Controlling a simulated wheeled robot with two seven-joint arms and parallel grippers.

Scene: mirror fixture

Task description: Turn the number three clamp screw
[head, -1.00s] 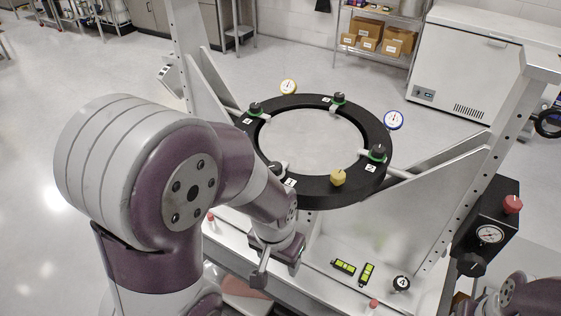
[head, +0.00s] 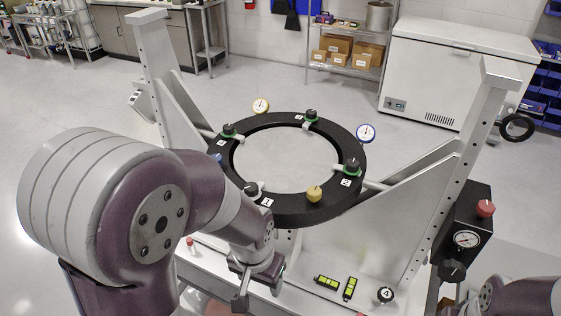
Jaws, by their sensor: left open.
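The black mirror ring (head: 338,203) is held in a pale metal frame, with numbered white tags on it. Black clamp screws stand around it: one at the far side (head: 312,116), one at the left (head: 228,130), one at the right by tag 2 (head: 352,165), and one at the near left by tag 1 (head: 251,188). The far and left tags are too small to read surely, so I cannot tell which screw is number three. My left gripper (head: 240,301) is open, below and in front of the ring, apart from every screw. My right gripper is out of view.
A yellow knob (head: 314,193) stands on the ring's near side. A gauge box (head: 466,239) is at right.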

